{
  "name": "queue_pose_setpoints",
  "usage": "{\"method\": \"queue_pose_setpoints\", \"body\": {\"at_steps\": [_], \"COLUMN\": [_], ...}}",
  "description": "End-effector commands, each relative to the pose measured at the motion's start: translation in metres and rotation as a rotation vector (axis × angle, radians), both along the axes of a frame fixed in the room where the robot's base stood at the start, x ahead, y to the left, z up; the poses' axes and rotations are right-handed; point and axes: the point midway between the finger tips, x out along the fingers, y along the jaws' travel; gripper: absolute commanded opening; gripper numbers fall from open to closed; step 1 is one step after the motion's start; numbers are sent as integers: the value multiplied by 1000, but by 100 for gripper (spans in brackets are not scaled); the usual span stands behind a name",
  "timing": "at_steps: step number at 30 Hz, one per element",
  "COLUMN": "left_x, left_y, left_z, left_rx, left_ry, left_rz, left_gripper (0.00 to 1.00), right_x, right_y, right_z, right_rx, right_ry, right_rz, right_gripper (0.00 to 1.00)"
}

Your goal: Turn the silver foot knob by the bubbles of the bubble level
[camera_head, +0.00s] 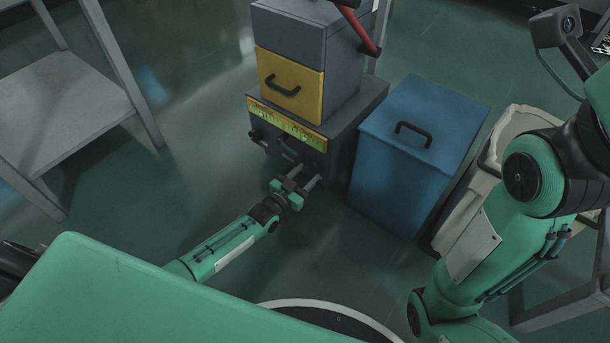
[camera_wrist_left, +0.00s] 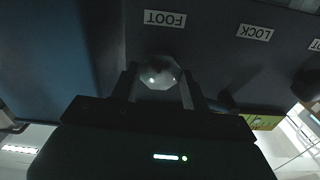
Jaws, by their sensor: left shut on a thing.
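The silver foot knob (camera_wrist_left: 160,72) shows in the left wrist view as a pale faceted knob just below the FOOT label (camera_wrist_left: 165,19). The two fingers of my left gripper (camera_wrist_left: 158,88) stand on either side of it, shut on it. In the head view my left gripper (camera_head: 298,181) reaches the lower front of the dark grey machine base, and the knob itself is hard to make out there. The bubble level looks to be the yellow-green strip (camera_head: 288,124) along the top front edge of that base; its bubbles are too small to read. My right gripper is not in view.
A LOCK label (camera_wrist_left: 255,32) and a dark knob sit beside the foot knob. Above the strip is a yellow drawer (camera_head: 290,84) with a black handle. A blue lidded bin (camera_head: 405,175) stands close on the right. A grey table (camera_head: 62,105) is at left, with open green floor between.

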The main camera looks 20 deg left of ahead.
Motion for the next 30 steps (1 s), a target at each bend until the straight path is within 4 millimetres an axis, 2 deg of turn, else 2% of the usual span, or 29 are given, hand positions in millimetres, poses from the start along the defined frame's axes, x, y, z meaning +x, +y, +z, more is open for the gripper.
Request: {"method": "queue_pose_setpoints", "body": {"at_steps": [21,30], "left_x": [0,0], "left_y": [0,0], "left_z": [0,0], "left_rx": [-518,-673], "left_ry": [189,244], "left_rz": [0,-1], "left_gripper": [24,24], "right_x": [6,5], "right_y": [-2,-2], "right_z": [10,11], "right_rx": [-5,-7], "right_ry": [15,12], "right_rz": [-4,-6], "right_gripper": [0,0]}}
